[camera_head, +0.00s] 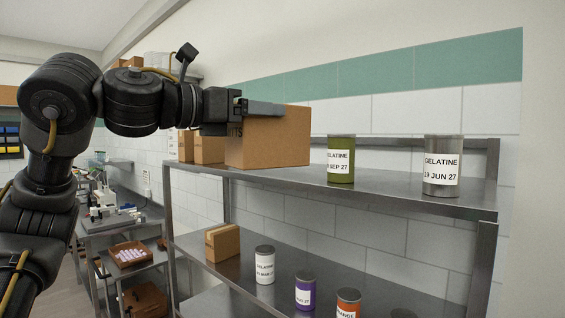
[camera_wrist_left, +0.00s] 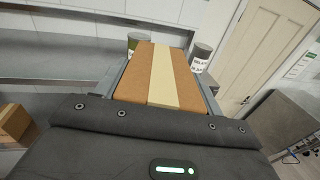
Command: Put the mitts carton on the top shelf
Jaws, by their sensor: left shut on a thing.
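The mitts carton (camera_head: 268,142) is a brown cardboard box, with the end of its printed name showing beside my gripper in the head view. It is at the top shelf (camera_head: 390,194), its base at the level of the shelf surface; I cannot tell if it bears on it. My left gripper (camera_head: 262,108) is shut on the carton, its fingers along the upper sides. In the left wrist view the carton (camera_wrist_left: 138,77) with its pale tape strip lies between the two fingers (camera_wrist_left: 160,80). My right gripper is not in view.
On the top shelf, a green gelatine can (camera_head: 341,160) and a grey gelatine can (camera_head: 441,166) stand right of the carton, and smaller cartons (camera_head: 208,149) stand left. The lower shelf holds a small carton (camera_head: 222,243) and several cans. Bare shelf lies between the two gelatine cans.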

